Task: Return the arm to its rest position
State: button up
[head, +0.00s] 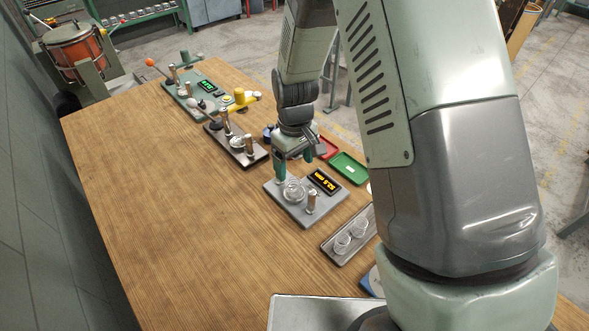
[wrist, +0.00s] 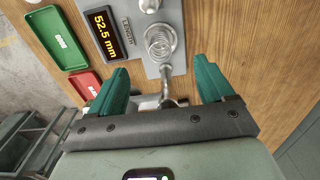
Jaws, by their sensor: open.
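My gripper (head: 295,168) is open, just above the far edge of a grey measuring station (head: 297,212). In the wrist view the two green fingers of my gripper (wrist: 161,72) stand apart with nothing between their tips. A metal coil spring (head: 294,191) stands on the station; in the wrist view this spring (wrist: 160,42) lies beyond the gap between the fingers, apart from them. The station's display (wrist: 102,33) reads 52.5 mm. My forearm hides part of the table's right side in the head view.
A green tray (head: 349,168) and a red tray (head: 327,148) lie right of the station. A plate with springs (head: 349,236) is nearer. A dark lever fixture (head: 237,147) and a green device (head: 195,92) stand farther back. The wooden table (head: 170,200) is clear on the left.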

jog(key=shift+r, duration=0.9)
